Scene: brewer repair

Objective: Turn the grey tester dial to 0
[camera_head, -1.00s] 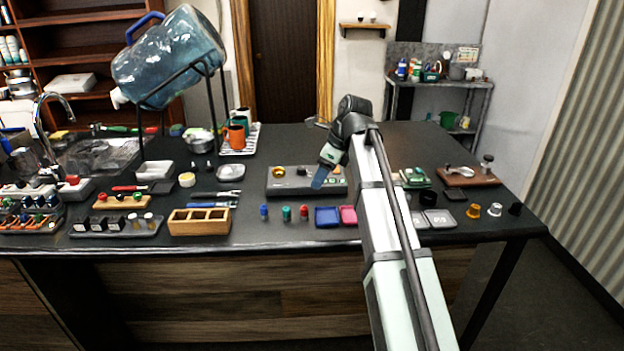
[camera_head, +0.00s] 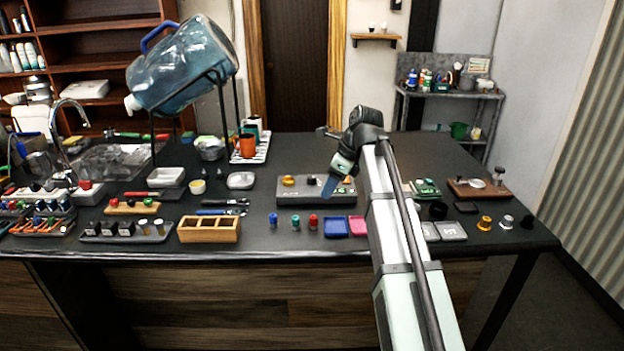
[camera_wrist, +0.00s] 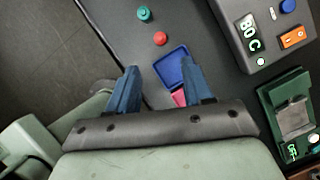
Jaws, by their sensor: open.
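The grey tester (camera_head: 296,196) is a low box on the black counter, mid-picture in the head view. A small dark dial (camera_head: 311,180) sits on its top, partly close behind my gripper. The dial's setting is not readable. My gripper (camera_wrist: 160,72) has its blue fingers apart and empty. In the head view my gripper (camera_head: 328,190) appears in front of the tester, above the counter.
Blue (camera_head: 336,228) and pink (camera_head: 358,227) trays and small teal (camera_head: 296,222) and red (camera_head: 313,222) pieces lie in front of the tester. A green device (camera_head: 426,187) is to its right. A wooden three-compartment box (camera_head: 208,240) is left. The counter behind the tester is clear.

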